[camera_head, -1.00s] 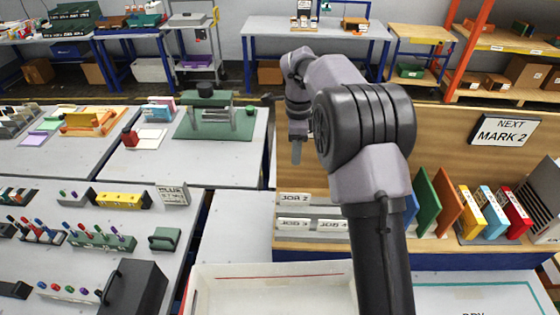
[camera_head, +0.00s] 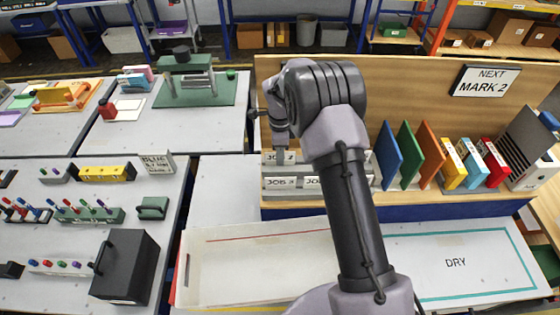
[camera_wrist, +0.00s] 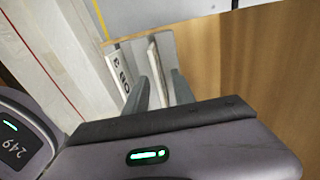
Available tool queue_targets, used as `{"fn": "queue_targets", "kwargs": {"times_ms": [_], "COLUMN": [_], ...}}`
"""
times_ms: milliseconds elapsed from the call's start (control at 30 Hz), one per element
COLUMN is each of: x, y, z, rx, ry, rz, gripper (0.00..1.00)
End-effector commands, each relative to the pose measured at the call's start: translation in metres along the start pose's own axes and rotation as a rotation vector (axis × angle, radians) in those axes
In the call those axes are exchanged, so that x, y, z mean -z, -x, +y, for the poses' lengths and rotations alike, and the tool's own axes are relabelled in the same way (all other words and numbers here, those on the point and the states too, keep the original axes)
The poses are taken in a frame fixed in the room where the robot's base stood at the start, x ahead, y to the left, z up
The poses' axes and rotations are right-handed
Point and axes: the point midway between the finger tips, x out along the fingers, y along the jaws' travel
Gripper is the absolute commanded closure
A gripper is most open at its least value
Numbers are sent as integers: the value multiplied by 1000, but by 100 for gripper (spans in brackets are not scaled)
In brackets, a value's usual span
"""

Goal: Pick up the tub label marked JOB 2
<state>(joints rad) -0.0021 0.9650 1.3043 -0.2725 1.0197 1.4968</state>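The JOB 2 label (camera_head: 270,160) is a pale upright plate in the back row of a label rack (camera_head: 285,197) on the bench. My gripper (camera_head: 280,150) points down at it and hides part of its lettering. In the wrist view my gripper (camera_wrist: 158,92) has its two dark fingers apart, with a thin pale plate (camera_wrist: 156,66) between them. A gap seems to show beside the plate, so the fingers look open around it, not closed on it. The JOB 3 label (camera_head: 280,183) stands in the front row, just outside one finger.
Another label (camera_head: 312,182) stands beside JOB 3, partly behind my arm. A wooden back panel (camera_head: 410,90) rises close behind the rack. Blue, green and orange boards (camera_head: 430,155) stand to the right. A white tray (camera_head: 215,290) lies in front.

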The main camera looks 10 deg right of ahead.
Motion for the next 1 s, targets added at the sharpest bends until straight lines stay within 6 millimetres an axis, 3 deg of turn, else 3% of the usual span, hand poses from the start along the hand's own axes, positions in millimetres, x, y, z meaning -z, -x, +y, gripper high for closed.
{"fn": "queue_targets", "kwargs": {"times_ms": [100,233,633,1000], "x": [0,0,0,0], "y": [1,1,4,88], "z": [0,0,-1,-1], "rx": [0,1,2,2], "ry": [0,0,0,0], "rz": [0,0,0,-1], "gripper": [73,99,100,100]}}
